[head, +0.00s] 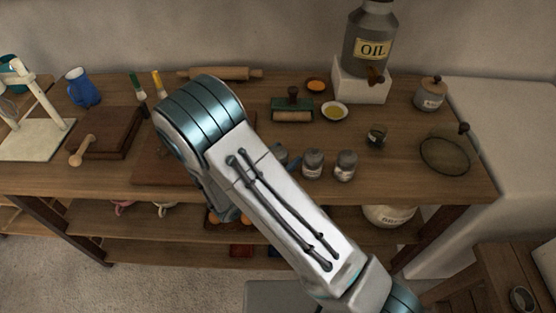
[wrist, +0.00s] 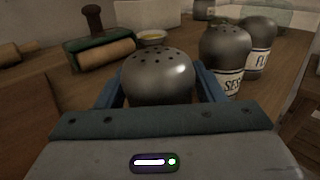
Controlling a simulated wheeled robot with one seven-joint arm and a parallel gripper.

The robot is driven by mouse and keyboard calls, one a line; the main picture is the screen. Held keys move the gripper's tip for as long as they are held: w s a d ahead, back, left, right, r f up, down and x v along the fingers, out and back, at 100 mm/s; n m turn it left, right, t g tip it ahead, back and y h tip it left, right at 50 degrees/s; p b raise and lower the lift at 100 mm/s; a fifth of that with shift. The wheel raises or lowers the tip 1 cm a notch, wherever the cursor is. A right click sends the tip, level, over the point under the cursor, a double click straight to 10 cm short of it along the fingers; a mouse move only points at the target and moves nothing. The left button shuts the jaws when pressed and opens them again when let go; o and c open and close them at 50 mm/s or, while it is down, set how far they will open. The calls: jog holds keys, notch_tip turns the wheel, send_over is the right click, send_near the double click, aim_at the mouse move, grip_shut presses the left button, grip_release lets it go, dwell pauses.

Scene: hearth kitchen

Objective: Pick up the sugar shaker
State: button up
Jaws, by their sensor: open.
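A grey shaker (wrist: 158,76) with a domed, holed top stands between the fingers of my gripper (wrist: 159,90) in the wrist view. Its label is hidden, so I cannot read whether it is the sugar shaker. The blue fingers are open, one on each side of it; I cannot tell whether they touch it. To its right stand a similar shaker (wrist: 226,56) marked "SES" and another (wrist: 259,46) marked "FL". These two also show in the head view, the nearer (head: 312,163) and the farther (head: 346,165). My arm hides most of my gripper in the head view.
A wooden board (wrist: 28,108) lies left of my gripper. A small dark jar (head: 377,135) and a glass lid (head: 445,153) are to the right on the table (head: 400,180).

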jog(key=c, duration=0.8)
jog(key=shift+r, duration=0.1)
